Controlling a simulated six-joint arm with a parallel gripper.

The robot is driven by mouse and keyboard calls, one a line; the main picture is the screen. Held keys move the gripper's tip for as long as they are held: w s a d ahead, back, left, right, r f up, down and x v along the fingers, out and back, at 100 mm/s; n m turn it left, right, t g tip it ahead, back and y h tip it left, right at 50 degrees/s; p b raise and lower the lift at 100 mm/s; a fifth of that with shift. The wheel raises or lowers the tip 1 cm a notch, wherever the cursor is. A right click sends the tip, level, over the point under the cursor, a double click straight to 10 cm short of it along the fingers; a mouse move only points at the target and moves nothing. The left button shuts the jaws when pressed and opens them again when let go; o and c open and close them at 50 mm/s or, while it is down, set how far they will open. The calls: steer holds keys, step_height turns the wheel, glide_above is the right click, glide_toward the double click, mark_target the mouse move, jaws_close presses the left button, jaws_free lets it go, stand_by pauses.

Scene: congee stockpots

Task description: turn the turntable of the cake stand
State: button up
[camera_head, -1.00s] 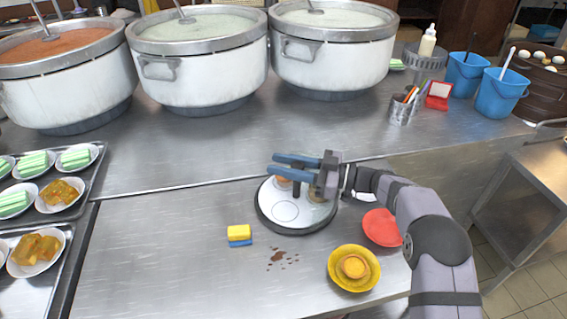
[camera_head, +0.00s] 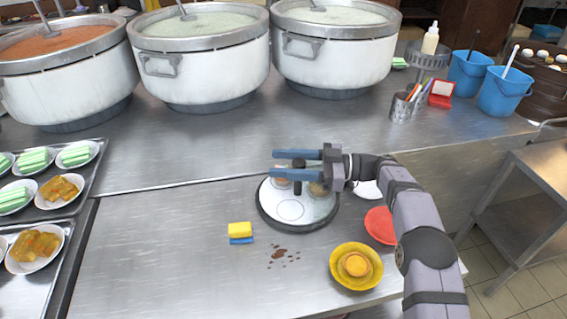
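The turntable (camera_head: 268,213) is a round pale disc with a dark rim, lying on the steel counter. It carries ring markings and small brownish round items. A dark upright post (camera_head: 298,187) stands near its far side. My gripper (camera_head: 292,164) reaches over the far part of the disc from the right. Its two blue fingers point left and are spread apart, with the top of the post showing around them. I cannot tell whether either finger touches the post. My gripper hides part of the disc's far right side.
A yellow-and-blue sponge (camera_head: 240,231) and brown spots (camera_head: 281,256) lie in front. A yellow dish (camera_head: 345,277) and a red plate (camera_head: 379,226) sit to the right, below my arm. Large stockpots (camera_head: 205,75) stand behind. Trays (camera_head: 83,208) of plated food are left.

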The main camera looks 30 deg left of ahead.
steer(key=shift+d+f, duration=0.1)
steer(key=shift+b+v, duration=0.65)
steer(key=shift+v, duration=2.95)
